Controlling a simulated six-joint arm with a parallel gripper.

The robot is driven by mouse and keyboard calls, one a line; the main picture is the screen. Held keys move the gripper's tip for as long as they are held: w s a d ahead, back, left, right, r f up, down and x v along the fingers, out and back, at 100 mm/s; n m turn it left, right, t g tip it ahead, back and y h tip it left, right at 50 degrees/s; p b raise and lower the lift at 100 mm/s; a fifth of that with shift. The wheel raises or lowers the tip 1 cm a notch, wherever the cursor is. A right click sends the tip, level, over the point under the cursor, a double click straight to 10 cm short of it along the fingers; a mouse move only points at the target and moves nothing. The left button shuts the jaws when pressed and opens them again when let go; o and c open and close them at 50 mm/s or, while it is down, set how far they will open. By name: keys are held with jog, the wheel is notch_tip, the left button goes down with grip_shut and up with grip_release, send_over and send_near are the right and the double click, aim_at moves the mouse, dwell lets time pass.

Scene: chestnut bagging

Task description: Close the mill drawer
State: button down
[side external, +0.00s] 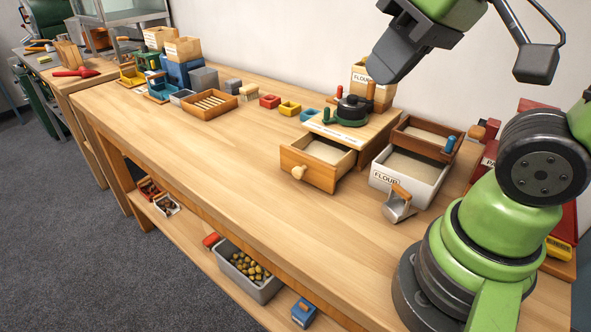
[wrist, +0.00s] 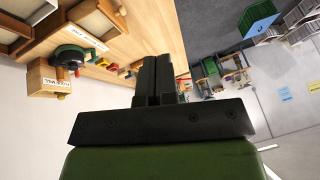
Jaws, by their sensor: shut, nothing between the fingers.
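The mill (side external: 365,132) is a light wooden box with a dark round top and crank, standing on the bench at centre right. Its drawer (side external: 310,172) is pulled out toward the bench's front edge, with a round wooden knob (side external: 298,172) on its front and pale contents inside. My gripper (side external: 383,70) is up in the air above and behind the mill, well apart from the drawer. Its dark fingers (wrist: 160,78) are together and empty in the wrist view. In that view the mill's dark top (wrist: 73,57) shows at upper left, with the drawer (wrist: 97,16) near the top edge.
A white flour bin (side external: 408,178) with a metal scoop (side external: 399,205) stands right of the drawer, beside a wooden tray (side external: 428,135). The bench front (side external: 215,165) is clear.

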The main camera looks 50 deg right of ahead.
jog(key=w+a+f+n+g+h, duration=0.2)
jog(key=w+f+n+g+h, duration=0.15)
jog(key=w+f+n, duration=0.35)
jog(key=w+a+f+n+g+h, duration=0.2)
jog(key=w+f+n+g+h, duration=0.15)
jog(key=w+f+n, duration=0.35)
jog(key=n+t+h, duration=0.2)
jog(key=n+h, duration=0.2)
jog(key=n, duration=0.2)
send_near(297, 175)
jog(key=f, duration=0.2)
jog(key=d+f, duration=0.1)
jog(key=f, duration=0.1)
jog(key=shift+w+f, duration=0.1)
jog(key=shift+f, duration=0.25)
jog(key=d, duration=0.2)
jog(key=shift+w+d, duration=0.1)
jog(key=shift+d, duration=0.85)
jog(key=shift+d, duration=0.1)
jog(key=d, duration=1.1)
jog(key=shift+d, duration=0.1)
